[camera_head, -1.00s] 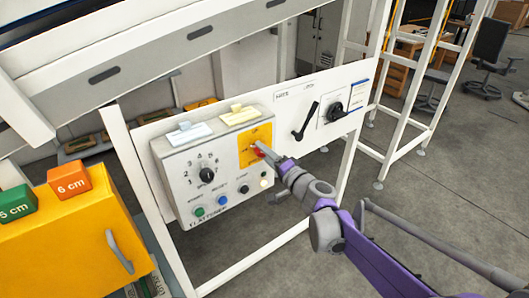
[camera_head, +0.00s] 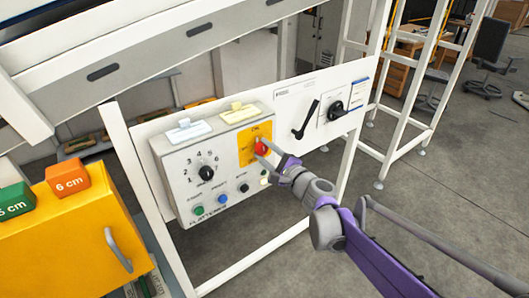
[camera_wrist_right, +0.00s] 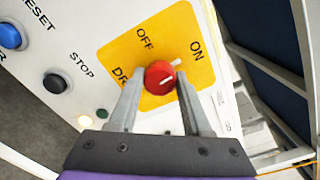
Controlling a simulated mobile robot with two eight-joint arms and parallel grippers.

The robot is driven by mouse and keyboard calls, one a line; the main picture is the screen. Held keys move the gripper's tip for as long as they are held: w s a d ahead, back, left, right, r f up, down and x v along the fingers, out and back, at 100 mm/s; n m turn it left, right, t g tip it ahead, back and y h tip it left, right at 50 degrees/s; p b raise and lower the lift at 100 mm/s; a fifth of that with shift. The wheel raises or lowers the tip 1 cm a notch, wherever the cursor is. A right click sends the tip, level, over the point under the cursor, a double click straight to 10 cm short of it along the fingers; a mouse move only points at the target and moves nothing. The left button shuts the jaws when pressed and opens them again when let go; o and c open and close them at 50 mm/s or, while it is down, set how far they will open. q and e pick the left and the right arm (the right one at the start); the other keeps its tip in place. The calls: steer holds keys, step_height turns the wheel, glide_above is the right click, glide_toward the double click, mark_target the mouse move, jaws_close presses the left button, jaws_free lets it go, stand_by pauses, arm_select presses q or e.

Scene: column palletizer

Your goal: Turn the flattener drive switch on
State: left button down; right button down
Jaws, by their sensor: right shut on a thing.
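The flattener drive switch is a round red knob (camera_head: 262,146) on a yellow plate (camera_head: 246,152) at the upper right of the grey flattener box (camera_head: 225,165). My right gripper (camera_head: 268,152) reaches it from the lower right, with a finger on each side. In the right wrist view the knob (camera_wrist_right: 159,77) sits between the two fingertips of the gripper (camera_wrist_right: 160,85), which is shut on it. The knob's white line slants up and right toward the word ON. OFF is printed to its upper left. My left gripper is in neither view.
A numbered black dial (camera_head: 206,173) and several push buttons are on the same box. A black lever (camera_head: 306,119) and a rotary switch (camera_head: 336,110) are on the panel to the right. An orange cabinet (camera_head: 75,235) stands at lower left.

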steer(key=shift+m, duration=0.5)
steer(key=shift+c, duration=1.7)
jaws_free()
steer(key=b+v, duration=0.1)
steer(key=v, duration=1)
steer(key=shift+a, duration=0.1)
